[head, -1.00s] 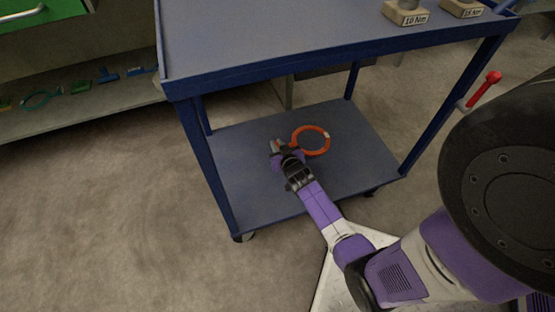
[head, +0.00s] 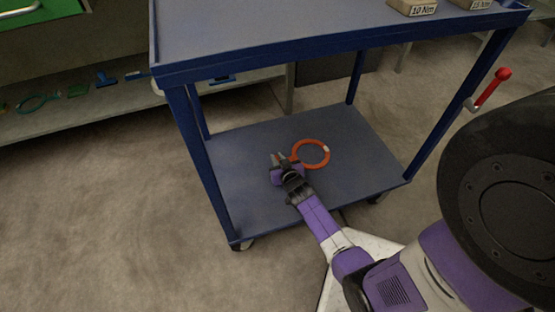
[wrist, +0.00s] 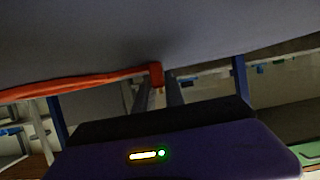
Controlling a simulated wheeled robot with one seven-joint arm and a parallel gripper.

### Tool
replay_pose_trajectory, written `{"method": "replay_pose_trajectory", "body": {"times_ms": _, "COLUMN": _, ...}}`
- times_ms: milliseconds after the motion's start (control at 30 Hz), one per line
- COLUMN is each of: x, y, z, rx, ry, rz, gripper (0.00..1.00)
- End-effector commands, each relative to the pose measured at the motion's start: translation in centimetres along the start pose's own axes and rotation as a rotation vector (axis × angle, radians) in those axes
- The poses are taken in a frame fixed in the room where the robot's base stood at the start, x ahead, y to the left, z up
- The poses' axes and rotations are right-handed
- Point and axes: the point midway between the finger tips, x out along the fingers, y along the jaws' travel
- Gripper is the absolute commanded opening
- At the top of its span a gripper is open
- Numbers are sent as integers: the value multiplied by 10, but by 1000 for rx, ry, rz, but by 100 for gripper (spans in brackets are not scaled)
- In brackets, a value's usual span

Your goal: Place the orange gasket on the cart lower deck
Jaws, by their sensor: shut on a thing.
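The orange gasket (head: 316,167) is a flat ring with a small pale mark on its right side. In the head view it is over the middle of the cart lower deck (head: 245,207), lying flat or very close to it; I cannot tell if it touches. My gripper (head: 279,158) is low over the deck at the ring's left side, shut on its edge. In the wrist view the gasket (wrist: 80,84) shows as an orange band whose end is at the fingertips (wrist: 160,85). The grey deck surface fills the upper part there.
The cart's blue upper deck (head: 290,50) hangs above, with two labelled blocks (head: 413,7) on it. Blue corner posts (head: 203,165) frame the lower deck. A red-handled lever (head: 490,88) is at the right. The deck around the gasket is clear.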

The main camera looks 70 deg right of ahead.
Motion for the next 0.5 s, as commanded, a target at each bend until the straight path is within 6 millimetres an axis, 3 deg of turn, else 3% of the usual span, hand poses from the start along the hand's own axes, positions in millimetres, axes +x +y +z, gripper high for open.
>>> {"method": "replay_pose_trajectory", "body": {"times_ms": 33, "x": 0, "y": 0, "z": 1, "rx": 0, "ry": 0, "rz": 0, "gripper": 18}}
{"method": "replay_pose_trajectory", "body": {"times_ms": 133, "x": 0, "y": 0, "z": 1, "rx": 0, "ry": 0, "rz": 0, "gripper": 36}}
{"method": "replay_pose_trajectory", "body": {"times_ms": 500, "x": -1, "y": 0, "z": -2, "rx": 0, "ry": 0, "rz": 0, "gripper": 36}}
